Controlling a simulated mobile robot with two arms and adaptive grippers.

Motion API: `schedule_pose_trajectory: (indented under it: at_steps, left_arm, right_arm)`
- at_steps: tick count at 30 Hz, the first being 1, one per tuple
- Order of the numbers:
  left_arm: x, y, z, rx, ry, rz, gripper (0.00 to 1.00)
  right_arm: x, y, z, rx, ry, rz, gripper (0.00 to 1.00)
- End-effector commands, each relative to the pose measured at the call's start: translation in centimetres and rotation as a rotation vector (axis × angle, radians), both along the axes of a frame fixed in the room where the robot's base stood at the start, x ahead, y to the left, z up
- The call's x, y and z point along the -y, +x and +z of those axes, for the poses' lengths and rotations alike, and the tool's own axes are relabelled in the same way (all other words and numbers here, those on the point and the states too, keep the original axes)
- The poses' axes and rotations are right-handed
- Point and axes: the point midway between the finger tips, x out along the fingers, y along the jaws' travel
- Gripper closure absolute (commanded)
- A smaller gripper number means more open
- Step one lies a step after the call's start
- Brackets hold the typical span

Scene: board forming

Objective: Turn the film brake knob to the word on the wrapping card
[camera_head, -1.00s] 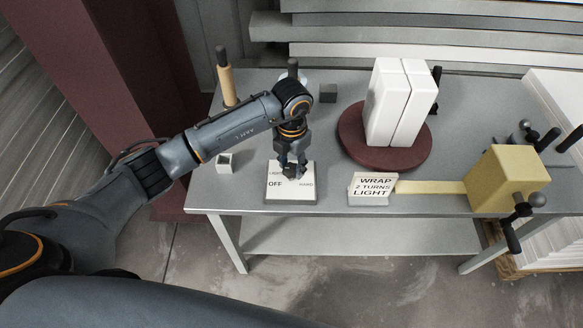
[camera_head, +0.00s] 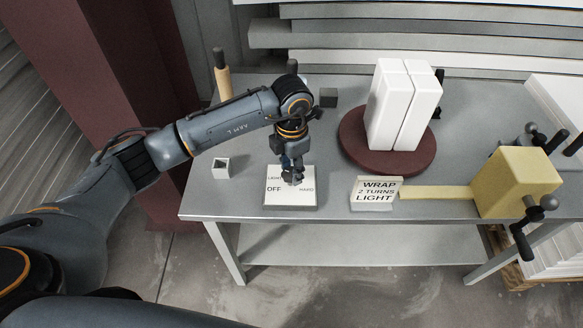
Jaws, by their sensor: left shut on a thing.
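The brake plate (camera_head: 278,203) is a white square on the table's front, with the words LIGHT at the left, OFF at the lower left and HARD at the right. My left gripper (camera_head: 293,178) points down over the middle of the plate and is shut on the film brake knob. The fingers hide the knob, so I cannot tell which word it points to. The wrapping card (camera_head: 376,192) stands to the right of the plate and reads WRAP 2 TURNS LIGHT. My right gripper is not in view.
A dark red turntable (camera_head: 355,153) carries white boards (camera_head: 404,105). A yellow film roll (camera_head: 522,183) with dark handles sits at the right, its strip reaching toward the card. A small white open box (camera_head: 221,167) and a wooden-handled tool (camera_head: 223,80) stand at the left.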

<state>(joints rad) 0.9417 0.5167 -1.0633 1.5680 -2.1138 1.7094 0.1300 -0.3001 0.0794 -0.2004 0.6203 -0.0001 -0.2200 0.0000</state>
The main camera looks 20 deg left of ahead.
Motion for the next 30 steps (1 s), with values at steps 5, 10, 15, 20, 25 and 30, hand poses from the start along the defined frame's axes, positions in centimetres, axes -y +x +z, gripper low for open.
schedule_pose_trajectory:
  at_steps: [5, 10, 15, 20, 25, 30]
  left_arm:
    - [0.0, 0.0, 0.0, 0.001, -0.001, 0.001, 0.51]
    - [0.0, 0.0, 0.0, 0.001, -0.001, 0.001, 0.36]
    - [0.0, 0.0, 0.0, 0.001, -0.001, 0.001, 0.36]
    - [0.0, 0.1, 0.9, 0.004, -0.001, 0.002, 0.36]
    - [0.0, 0.2, 3.9, 0.006, 0.000, 0.001, 0.36]
    - [0.0, 0.2, 7.6, 0.006, -0.001, 0.001, 0.36]
  right_arm:
    - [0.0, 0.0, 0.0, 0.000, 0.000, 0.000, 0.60]
    - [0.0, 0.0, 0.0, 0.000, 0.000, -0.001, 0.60]
    - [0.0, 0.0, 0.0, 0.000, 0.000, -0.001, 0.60]
    - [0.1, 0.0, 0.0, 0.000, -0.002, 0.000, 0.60]
    - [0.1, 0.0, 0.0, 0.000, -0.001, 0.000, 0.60]
    - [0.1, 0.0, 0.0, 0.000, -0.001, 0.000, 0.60]
